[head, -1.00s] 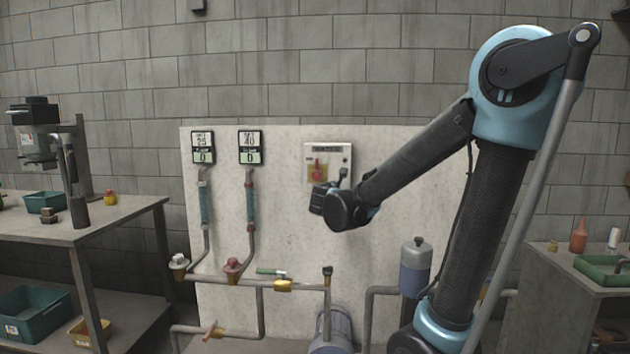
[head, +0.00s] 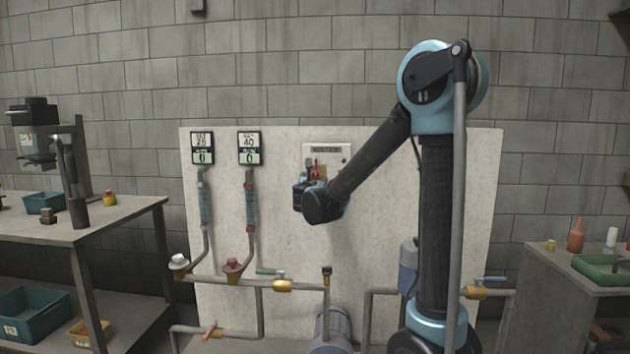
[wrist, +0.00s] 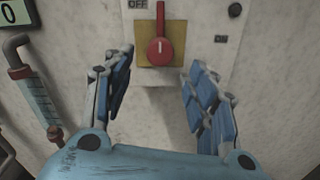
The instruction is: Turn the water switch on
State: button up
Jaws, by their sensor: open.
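The water switch is a red rotary handle (wrist: 160,49) on a yellow plate (wrist: 175,29), with its lever pointing up. An OFF label (wrist: 138,4) is at its upper left and an ON label (wrist: 221,39) to its right. The switch sits on a white box (head: 327,150) on the pale panel. My gripper (wrist: 160,66) is open and empty, its blue-padded fingers on either side just below the handle in the wrist view. I cannot tell if either finger touches it. In the head view my gripper (head: 311,170) partly covers the handle.
Two gauges (head: 202,147) (head: 249,147) with pipes are left of the box. Below run pipes with a green-handled valve (head: 282,286). A workbench (head: 110,215) stands left and another bench (head: 560,275) right. The panel (head: 400,240) below the box is largely bare.

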aim_at(316, 170)
jog(key=w, duration=0.8)
jog(key=shift+w+d, duration=0.15)
jog(key=shift+w, duration=0.25)
